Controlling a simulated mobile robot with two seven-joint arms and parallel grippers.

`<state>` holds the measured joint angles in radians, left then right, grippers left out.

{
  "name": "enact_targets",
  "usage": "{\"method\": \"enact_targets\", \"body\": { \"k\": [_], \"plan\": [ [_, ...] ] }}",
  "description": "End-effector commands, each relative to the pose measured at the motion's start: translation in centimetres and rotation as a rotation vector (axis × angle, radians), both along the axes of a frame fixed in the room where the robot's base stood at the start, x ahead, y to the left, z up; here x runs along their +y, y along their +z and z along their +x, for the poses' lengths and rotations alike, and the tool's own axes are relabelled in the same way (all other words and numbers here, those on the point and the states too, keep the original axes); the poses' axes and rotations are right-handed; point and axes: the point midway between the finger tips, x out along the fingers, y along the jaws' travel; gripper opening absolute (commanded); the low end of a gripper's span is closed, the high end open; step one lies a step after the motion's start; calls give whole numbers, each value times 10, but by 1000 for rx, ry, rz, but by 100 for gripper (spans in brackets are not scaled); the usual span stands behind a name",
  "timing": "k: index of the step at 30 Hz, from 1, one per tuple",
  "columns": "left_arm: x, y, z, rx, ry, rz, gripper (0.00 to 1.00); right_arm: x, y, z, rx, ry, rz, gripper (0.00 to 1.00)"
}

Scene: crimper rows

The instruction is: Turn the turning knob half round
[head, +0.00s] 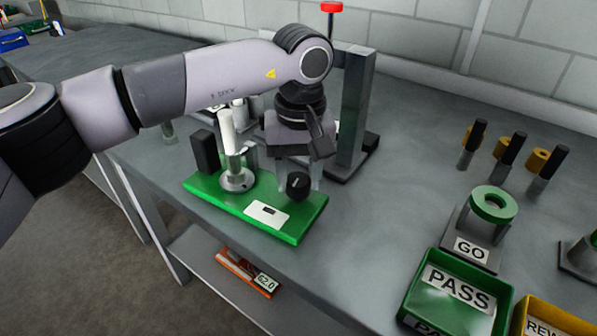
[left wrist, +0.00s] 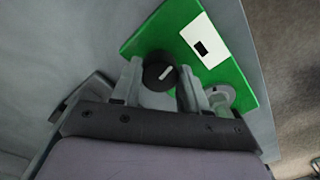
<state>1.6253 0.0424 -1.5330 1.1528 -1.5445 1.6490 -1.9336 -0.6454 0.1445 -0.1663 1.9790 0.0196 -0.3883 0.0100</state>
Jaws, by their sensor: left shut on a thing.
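The turning knob (head: 298,186) is round and black with a pale pointer line, on the right part of a green base plate (head: 305,222). In the left wrist view the knob (left wrist: 158,74) sits between the two fingers, its line slanting to the upper right. My left gripper (head: 297,174) reaches down over the knob from above and is shut on it. It also shows in the left wrist view (left wrist: 160,82). The gripper's body hides what lies behind the knob in the head view. My right gripper is not in view.
A tall grey column (head: 356,115) rises behind. A GO gauge stand (head: 473,250) and green PASS bin (head: 459,292) are at right. Bench between is clear.

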Motion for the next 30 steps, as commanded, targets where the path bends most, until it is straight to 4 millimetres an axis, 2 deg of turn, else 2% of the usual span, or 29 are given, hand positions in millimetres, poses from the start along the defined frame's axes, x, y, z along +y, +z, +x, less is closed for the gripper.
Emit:
{"method": "enact_targets", "body": {
  "k": [12,30],
  "plan": [
    [0,2,0,-3,-217,-3,13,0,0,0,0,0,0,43],
    [0,2,0,-3,-254,-2,13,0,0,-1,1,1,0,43]
  ]
}}
